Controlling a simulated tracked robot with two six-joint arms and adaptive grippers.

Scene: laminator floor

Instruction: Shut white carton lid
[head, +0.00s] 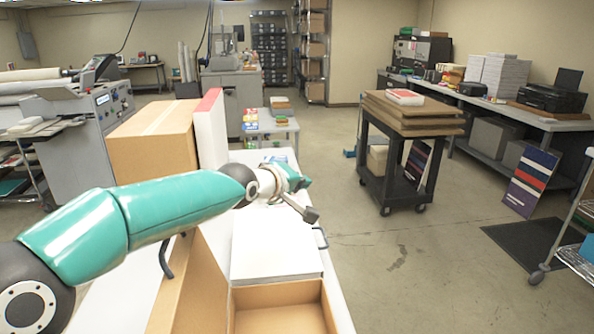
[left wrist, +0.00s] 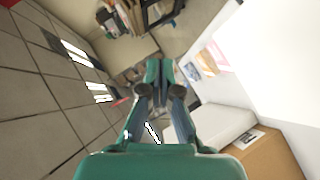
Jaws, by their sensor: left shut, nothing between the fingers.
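My left arm reaches over the table from the left in the head view. Its gripper (head: 304,183) is above the far part of the white block-like stack or carton (head: 275,250). In the left wrist view the gripper's teal fingers (left wrist: 162,85) are together with nothing between them. In front of the white block is an open box with a brown inside (head: 280,318). A tall brown panel (head: 190,290) stands upright at its left; I cannot tell whether it is the lid. Part of the panel is hidden behind my arm. My right gripper is not in view.
A large brown carton (head: 152,145) and an upright white panel with a red top edge (head: 209,130) stand on the far left of the table. A dark cart (head: 405,150) with boards stands to the right. The floor between is clear.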

